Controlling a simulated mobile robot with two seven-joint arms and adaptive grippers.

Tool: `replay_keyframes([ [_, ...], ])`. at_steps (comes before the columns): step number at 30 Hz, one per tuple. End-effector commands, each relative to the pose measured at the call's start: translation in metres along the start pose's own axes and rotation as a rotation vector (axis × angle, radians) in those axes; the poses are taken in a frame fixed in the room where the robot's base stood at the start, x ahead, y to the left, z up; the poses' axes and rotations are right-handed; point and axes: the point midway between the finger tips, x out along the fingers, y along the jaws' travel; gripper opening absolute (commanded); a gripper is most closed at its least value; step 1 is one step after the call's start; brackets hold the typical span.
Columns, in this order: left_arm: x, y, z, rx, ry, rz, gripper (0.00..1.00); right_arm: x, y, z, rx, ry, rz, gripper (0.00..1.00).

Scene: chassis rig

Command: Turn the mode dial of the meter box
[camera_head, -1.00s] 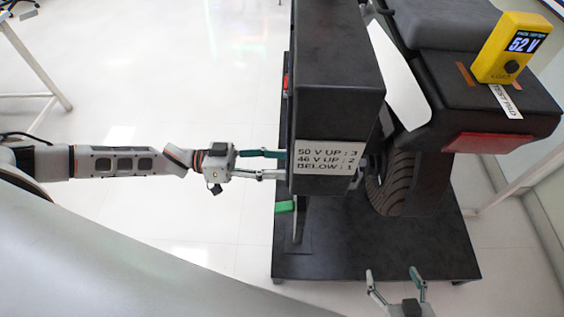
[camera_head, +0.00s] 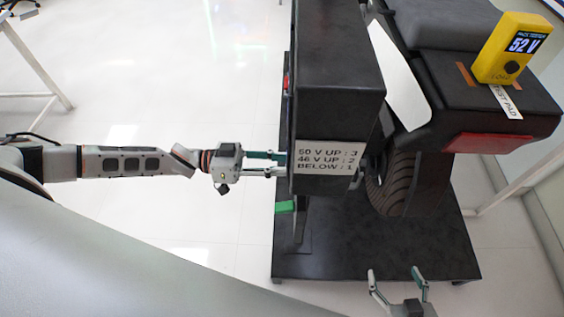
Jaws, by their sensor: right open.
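A tall black box (camera_head: 338,110) stands in the middle; its front label (camera_head: 325,158) reads "50 V UP : 3, 46 V UP : 2, BELOW : 1". A yellow tester (camera_head: 512,48) at the upper right reads "52 V" and has a small dark knob. No dial shows on the visible faces of the black box. My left gripper (camera_head: 284,164) reaches in from the left, its fingers level with a gap between them, tips at the box's left edge. What lies between the tips is hidden. My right gripper (camera_head: 396,275) is open and empty at the bottom, fingers spread.
The black box and a wheeled seat unit with a tyre (camera_head: 405,185) stand on a black base plate (camera_head: 375,248). A green piece (camera_head: 285,207) and a red piece (camera_head: 286,83) are at the box's left side. A "TEST PAD" strip (camera_head: 506,101) lies by the tester.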

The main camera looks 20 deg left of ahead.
Motion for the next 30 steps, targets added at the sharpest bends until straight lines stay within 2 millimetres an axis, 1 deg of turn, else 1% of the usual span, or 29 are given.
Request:
replay_keyframes([
  [8,-0.0003,0.0005,0.0005,0.153,0.000,-0.001,0.07,-0.0004,-0.0002,-0.0022,0.001,0.003,-0.001,0.71],
  [24,-0.0001,0.0011,0.0011,0.652,0.001,-0.001,0.07,0.0012,-0.0027,0.0055,0.000,-0.008,-0.004,0.71],
  [30,-0.0002,0.0010,0.0014,0.813,0.001,-0.001,0.07,0.0018,-0.0025,0.0062,-0.002,-0.007,-0.003,0.71],
])
